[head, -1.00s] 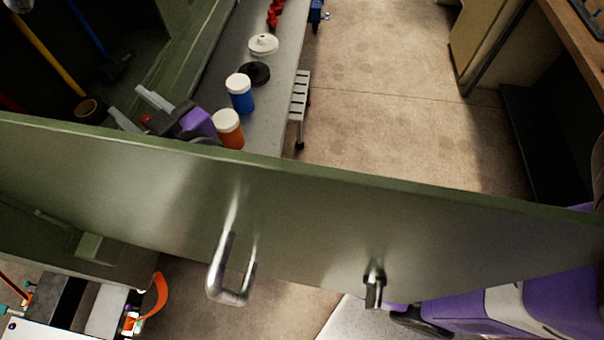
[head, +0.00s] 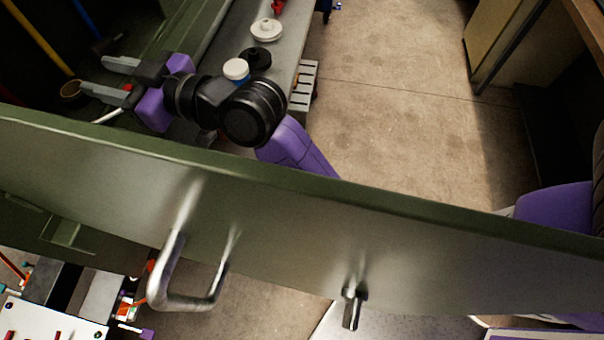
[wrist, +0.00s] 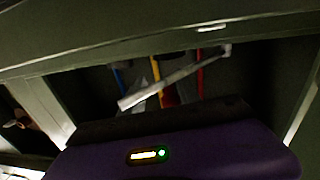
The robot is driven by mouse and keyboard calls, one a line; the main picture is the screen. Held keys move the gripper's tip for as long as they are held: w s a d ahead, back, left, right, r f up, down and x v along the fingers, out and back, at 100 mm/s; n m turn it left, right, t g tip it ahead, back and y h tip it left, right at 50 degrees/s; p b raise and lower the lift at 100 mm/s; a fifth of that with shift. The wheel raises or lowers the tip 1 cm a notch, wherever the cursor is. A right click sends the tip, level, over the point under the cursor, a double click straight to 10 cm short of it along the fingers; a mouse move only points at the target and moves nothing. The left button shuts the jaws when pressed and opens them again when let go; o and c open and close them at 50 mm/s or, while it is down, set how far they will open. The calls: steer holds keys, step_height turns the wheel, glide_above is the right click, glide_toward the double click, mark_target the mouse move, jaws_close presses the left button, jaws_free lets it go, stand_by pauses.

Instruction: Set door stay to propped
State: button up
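The green door (head: 290,215) crosses the head view, with a bent metal handle (head: 185,300) and a small latch knob (head: 352,305) on its near face. My gripper (head: 93,75) is beyond the door's top edge at the left, fingers apart and empty, in front of the dark cabinet. In the wrist view a pale slanted bar (wrist: 175,80), which looks like the door stay, runs across the dark opening, ahead of my gripper's purple body. The fingertips do not show clearly there. A pale rod end (head: 108,116) shows just below my gripper in the head view. I cannot tell whether they touch.
A grey bench (head: 280,75) behind the door holds a white-capped bottle (head: 237,70), a black disc (head: 256,57) and a white disc (head: 266,30). Long blue, yellow and red handles stand in the cabinet (wrist: 155,75). The floor (head: 400,110) to the right is clear.

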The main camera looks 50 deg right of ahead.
steer(key=shift+w+a+f+n+g+y+b, duration=0.1)
steer(key=shift+w+n+g+y+b, duration=0.3)
steer(key=shift+n+y+b, duration=0.3)
steer(key=shift+w+a+n+g+y+b, duration=0.1)
steer(key=shift+w+n+g+y+b, duration=0.3)
steer(key=shift+y, duration=0.5)
steer(key=s+d+f+m+t+h, duration=0.1)
steer(key=s+d+m+h, duration=0.1)
steer(key=s+d, duration=0.1)
steer(key=s+d+f+m+t+h+b, duration=0.1)
steer(key=s+d+m+h, duration=0.1)
steer(key=s+d, duration=0.1)
steer(key=s+d+f+m+t+h, duration=0.1)
steer(key=s+d+m+t+h, duration=0.1)
steer(key=s+d+h, duration=0.1)
steer(key=shift+s+d+f+m+b, duration=0.15)
steer(key=shift+s+d+m+b, duration=0.1)
steer(key=shift+d, duration=0.35)
steer(key=shift+s+d+f+m+b, duration=0.15)
steer(key=shift+s+d, duration=0.1)
steer(key=shift+d, duration=0.35)
steer(key=s+f+h, duration=0.1)
steer(key=s+f, duration=0.5)
steer(key=s, duration=0.4)
steer(key=s+f+g+h, duration=0.1)
steer(key=s+f, duration=0.5)
steer(key=s, duration=0.4)
steer(key=shift+s+a+m+h, duration=0.3)
steer(key=shift+s+a, duration=0.05)
steer(key=shift+f, duration=0.1)
